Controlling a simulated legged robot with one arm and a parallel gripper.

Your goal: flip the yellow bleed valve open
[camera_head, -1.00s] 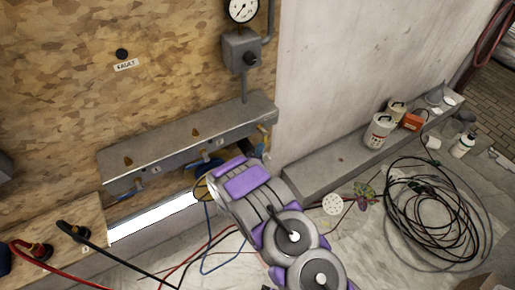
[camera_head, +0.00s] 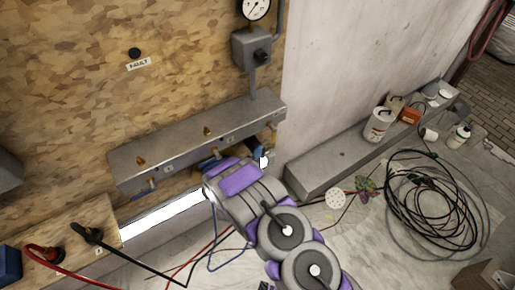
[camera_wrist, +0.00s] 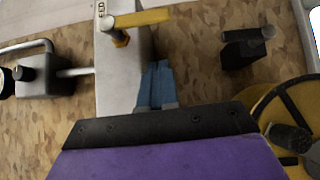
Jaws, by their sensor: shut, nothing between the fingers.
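The yellow bleed valve lever (camera_wrist: 140,18) lies across the right end of the grey manifold (camera_wrist: 118,80), at the top of the wrist view. A small yellow part at the manifold's right end shows in the head view (camera_head: 273,132). My gripper (camera_wrist: 157,68) has its blue fingers together with nothing between them. The fingers overlap the manifold's edge in the wrist view, a short way below the lever and apart from it in the picture. I cannot tell whether they touch the manifold.
A grey box (camera_head: 256,48) with a gauge is above the manifold. Cables cross the floor; a black coil (camera_head: 430,195) lies at right.

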